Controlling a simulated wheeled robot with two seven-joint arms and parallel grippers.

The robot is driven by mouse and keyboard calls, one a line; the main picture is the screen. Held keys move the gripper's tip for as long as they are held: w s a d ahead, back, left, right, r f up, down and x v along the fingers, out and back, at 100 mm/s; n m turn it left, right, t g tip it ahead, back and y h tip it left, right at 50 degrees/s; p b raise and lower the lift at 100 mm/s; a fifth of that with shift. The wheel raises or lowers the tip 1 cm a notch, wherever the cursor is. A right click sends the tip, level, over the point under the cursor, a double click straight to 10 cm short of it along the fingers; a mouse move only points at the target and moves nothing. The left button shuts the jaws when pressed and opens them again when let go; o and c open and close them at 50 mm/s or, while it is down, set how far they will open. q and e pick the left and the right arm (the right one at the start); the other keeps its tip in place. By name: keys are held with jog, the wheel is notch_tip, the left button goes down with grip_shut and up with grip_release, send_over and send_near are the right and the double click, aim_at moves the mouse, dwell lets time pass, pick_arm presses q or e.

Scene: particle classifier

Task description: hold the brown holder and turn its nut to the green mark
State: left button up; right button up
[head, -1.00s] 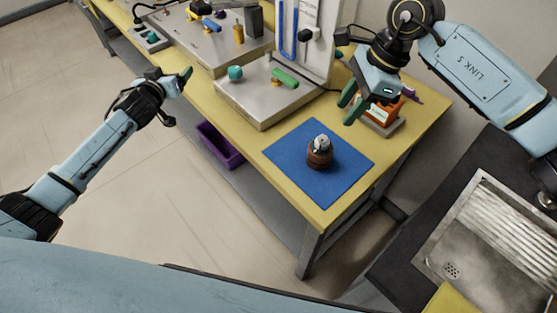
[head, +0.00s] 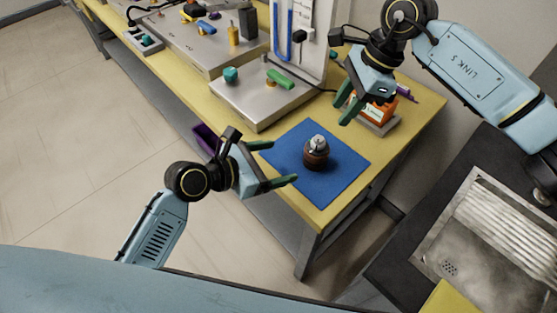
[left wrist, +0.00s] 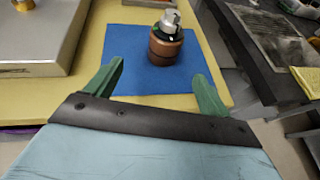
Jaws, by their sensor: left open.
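The brown holder (head: 316,158) stands upright on the blue mat (head: 345,182), with a silver nut (head: 318,144) on top. In the left wrist view the holder (left wrist: 166,50) is ahead, between the lines of the fingers, and the nut (left wrist: 168,22) shows above a dark green band. I cannot tell which part of that is the green mark. My left gripper (head: 277,164) is open and empty, to the left of the holder and apart from it, its green fingers pointing at it. My right gripper (head: 344,108) is above the table behind the holder, its fingers apart and nothing between them.
A metal-based apparatus (head: 255,108) with a green handle stands at the back left of the mat. An orange object (head: 377,112) sits behind my right gripper. A sink (head: 480,235) is at the right. A purple bin (head: 203,140) is below the table.

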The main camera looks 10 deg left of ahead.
aim_at(319, 154)
pick_arm(q)
jog(key=shift+s+d, duration=0.1)
jog(key=shift+d, duration=0.25)
jog(key=shift+w+d+f, duration=0.15)
jog(key=shift+w+d, duration=0.05)
jog(key=shift+d, duration=0.1)
jog(key=x, duration=1.2)
jog(key=shift+d+f, duration=0.1)
jog(key=shift+c, duration=0.4)
jog(key=c, duration=1.5)
jog(key=shift+c, duration=0.2)
